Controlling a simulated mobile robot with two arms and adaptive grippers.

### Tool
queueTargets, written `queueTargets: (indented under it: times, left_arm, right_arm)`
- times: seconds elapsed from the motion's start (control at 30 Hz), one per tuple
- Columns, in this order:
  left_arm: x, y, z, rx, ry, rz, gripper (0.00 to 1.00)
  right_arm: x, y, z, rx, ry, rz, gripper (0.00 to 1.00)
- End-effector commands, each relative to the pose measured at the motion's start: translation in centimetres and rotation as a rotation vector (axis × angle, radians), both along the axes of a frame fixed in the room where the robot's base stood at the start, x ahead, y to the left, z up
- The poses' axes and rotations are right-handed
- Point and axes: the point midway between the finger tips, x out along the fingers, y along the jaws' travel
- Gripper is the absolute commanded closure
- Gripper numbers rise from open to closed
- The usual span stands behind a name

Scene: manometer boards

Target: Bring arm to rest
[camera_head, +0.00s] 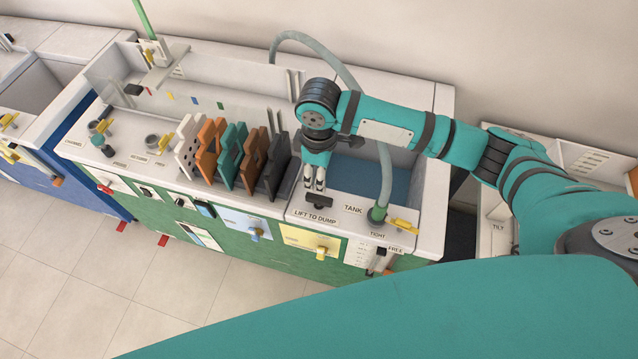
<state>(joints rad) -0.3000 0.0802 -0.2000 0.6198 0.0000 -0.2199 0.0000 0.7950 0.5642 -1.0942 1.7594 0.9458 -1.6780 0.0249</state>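My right arm reaches in from the right across the bench, with its teal links bent over the tank (372,180). My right gripper (315,184) points down just above the black handle (319,201) marked "LIFT TO DUMP". Its two fingertips show small and close together, so I cannot tell whether they are open or touch the handle. A large teal part of my own body fills the bottom right. My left gripper is not in view.
Colored manometer boards (228,157) stand in a row left of my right gripper. Yellow valves (404,226) sit at the front edge.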

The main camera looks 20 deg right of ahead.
Motion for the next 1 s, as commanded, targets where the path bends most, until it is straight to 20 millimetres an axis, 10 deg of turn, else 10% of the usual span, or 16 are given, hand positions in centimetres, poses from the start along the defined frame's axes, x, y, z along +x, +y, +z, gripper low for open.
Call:
queueTargets:
  times: [0.77, 1.0]
  left_arm:
    - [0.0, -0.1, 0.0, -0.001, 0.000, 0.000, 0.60]
    - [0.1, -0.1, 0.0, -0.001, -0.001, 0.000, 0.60]
  right_arm:
    - [-0.2, 0.2, 1.5, 0.005, 0.002, 0.002, 0.60]
    - [-4.3, 5.0, -0.5, 0.152, -0.037, 0.003, 0.60]
